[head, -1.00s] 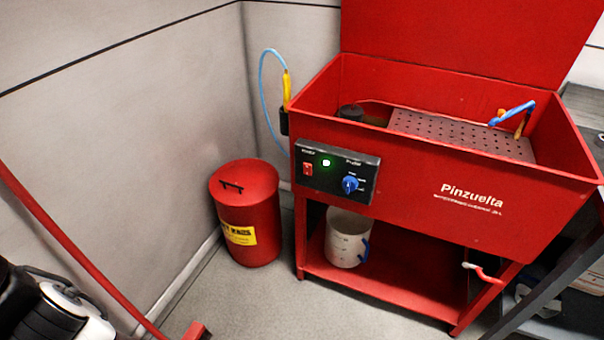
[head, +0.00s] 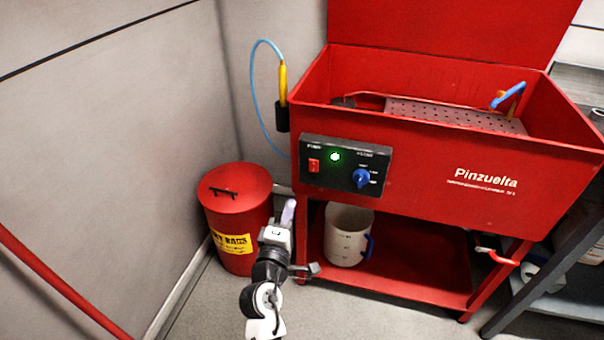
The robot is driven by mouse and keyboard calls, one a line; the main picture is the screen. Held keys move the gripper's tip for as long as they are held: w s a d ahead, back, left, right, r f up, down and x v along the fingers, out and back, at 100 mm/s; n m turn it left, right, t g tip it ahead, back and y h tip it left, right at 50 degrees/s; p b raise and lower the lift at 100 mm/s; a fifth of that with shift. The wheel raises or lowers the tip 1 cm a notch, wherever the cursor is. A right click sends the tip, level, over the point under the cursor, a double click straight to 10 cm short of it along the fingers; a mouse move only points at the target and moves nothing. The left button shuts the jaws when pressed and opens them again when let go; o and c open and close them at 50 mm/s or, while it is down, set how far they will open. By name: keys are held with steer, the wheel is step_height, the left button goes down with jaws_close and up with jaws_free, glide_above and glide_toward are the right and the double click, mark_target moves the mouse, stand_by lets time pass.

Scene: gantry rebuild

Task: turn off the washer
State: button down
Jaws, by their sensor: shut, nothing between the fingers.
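The red parts washer (head: 420,175) stands ahead with its lid raised. Its black control panel (head: 338,187) is on the front left and carries a red switch (head: 314,165), a lit green lamp (head: 335,156) and a blue knob (head: 361,178). My gripper (head: 288,212) is at the end of my arm, below and left of the panel, in front of the gap between the red bin and the washer's leg. It is shut and empty, and in the picture it is apart from the switch and knob.
A red lidded bin (head: 236,215) with a yellow label stands left of the washer by the wall. A white bucket (head: 347,235) sits on the washer's lower shelf. A red-handled valve (head: 497,256) sticks out at the lower right. A blue hose (head: 254,85) loops at the left.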

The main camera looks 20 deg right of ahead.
steer(key=shift+s+d+f+g, duration=0.35)
steer(key=shift+d+f, duration=0.2)
steer(key=shift+d, duration=0.2)
steer(key=p, duration=0.4)
glide_toward(314, 163)
steer(key=x, duration=0.5)
steer(key=shift+w+d, duration=0.25)
steer(key=shift+w, duration=0.1)
steer(key=shift+w+d+f, duration=0.1)
steer(key=shift+w+d, duration=0.2)
steer(key=shift+w, duration=0.15)
steer(key=shift+p, duration=0.3)
